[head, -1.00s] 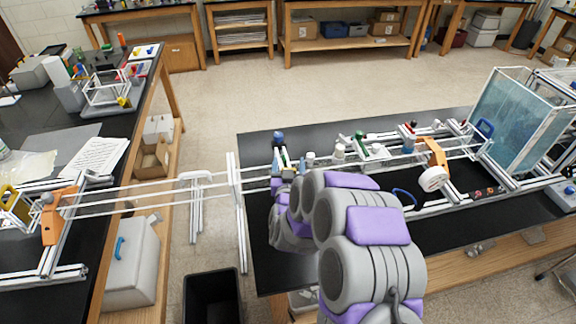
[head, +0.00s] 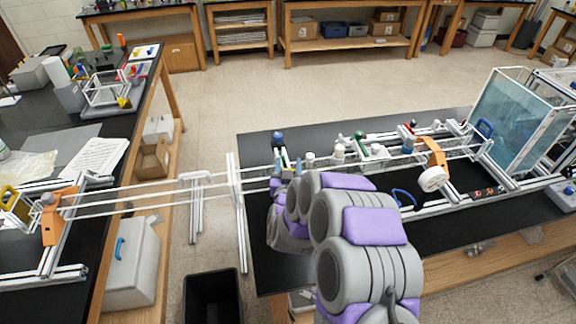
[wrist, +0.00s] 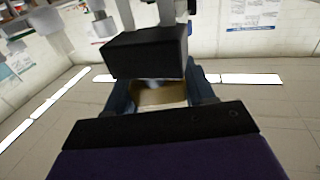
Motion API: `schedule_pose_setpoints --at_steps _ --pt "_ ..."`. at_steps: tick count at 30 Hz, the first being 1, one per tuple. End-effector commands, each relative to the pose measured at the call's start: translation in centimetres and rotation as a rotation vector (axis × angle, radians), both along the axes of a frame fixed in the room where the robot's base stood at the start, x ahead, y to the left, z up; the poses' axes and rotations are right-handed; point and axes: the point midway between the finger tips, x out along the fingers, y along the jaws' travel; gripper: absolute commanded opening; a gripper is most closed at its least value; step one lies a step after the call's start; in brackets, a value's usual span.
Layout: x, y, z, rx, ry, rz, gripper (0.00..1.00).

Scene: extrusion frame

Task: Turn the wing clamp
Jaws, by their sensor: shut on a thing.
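In the head view my arm reaches to the near-left end of the frame on the black table (head: 262,262), and its own links hide my gripper and the wing clamp there. In the wrist view my gripper (wrist: 161,92) has its two dark fingers close to a black block (wrist: 145,50). A tan patch shows between the fingers. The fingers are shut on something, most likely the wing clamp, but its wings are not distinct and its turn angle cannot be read.
Clear rails (head: 150,194) span the gap between the two benches. An orange holder (head: 436,155) with a white round part (head: 433,179) stands right of my arm. A water tank (head: 518,118) is at the far right, and a black bin (head: 213,298) stands on the floor.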

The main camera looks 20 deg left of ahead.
Motion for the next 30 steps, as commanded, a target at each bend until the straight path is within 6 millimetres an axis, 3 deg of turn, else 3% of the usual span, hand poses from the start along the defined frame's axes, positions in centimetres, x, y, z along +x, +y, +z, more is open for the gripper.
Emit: schedule_pose_setpoints --at_steps 30 --pt "-0.1 -0.8 -0.2 0.0 -0.003 -0.683 0.23"
